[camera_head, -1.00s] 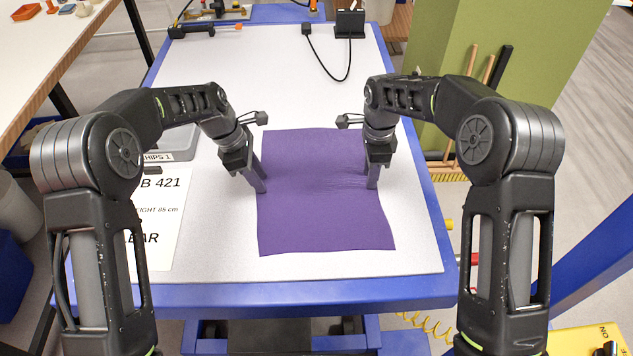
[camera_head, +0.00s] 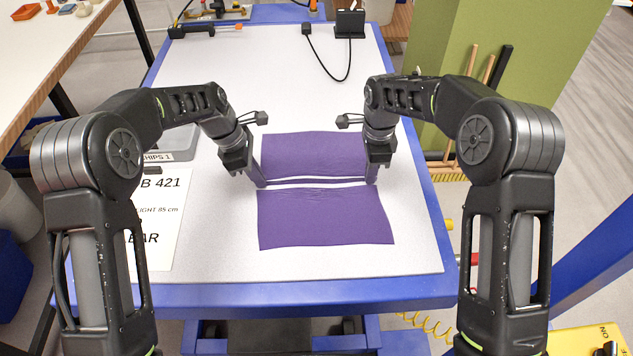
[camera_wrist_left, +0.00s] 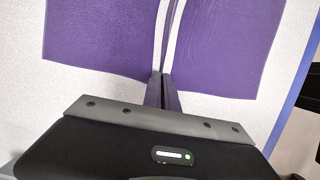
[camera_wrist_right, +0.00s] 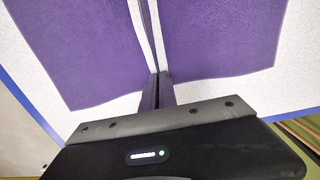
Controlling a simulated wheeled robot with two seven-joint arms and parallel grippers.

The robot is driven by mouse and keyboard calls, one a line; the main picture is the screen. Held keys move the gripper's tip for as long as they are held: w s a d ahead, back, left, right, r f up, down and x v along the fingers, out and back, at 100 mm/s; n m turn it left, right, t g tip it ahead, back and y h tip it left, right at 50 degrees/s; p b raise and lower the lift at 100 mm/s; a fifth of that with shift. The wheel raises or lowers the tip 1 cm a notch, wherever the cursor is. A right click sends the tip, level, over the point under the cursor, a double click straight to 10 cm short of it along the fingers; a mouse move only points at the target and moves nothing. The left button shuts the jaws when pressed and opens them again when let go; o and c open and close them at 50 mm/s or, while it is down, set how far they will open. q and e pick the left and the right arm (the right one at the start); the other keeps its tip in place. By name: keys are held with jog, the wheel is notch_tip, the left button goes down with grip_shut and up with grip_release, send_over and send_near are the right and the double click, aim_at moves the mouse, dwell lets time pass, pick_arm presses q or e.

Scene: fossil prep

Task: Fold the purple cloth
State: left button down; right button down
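The purple cloth (camera_head: 325,218) lies on the white table top in front of me. It shows as a back panel (camera_head: 312,154) and a front panel, with a thin purple strip across the middle between my grippers. Pale bands flank the strip; I cannot tell how it joins the panels. My left gripper (camera_head: 262,184) is shut on the strip's left end, also in the left wrist view (camera_wrist_left: 163,88). My right gripper (camera_head: 372,181) is shut on its right end, also in the right wrist view (camera_wrist_right: 156,88). Small wrinkles mark the front panel near the strip.
A printed sheet (camera_head: 158,225) and a grey lidded box (camera_head: 172,148) lie left of the cloth. A black device with a cable (camera_head: 349,24) stands at the back. The blue table edge (camera_head: 270,297) runs along the front. Bare table surrounds the cloth.

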dwell(0.5)
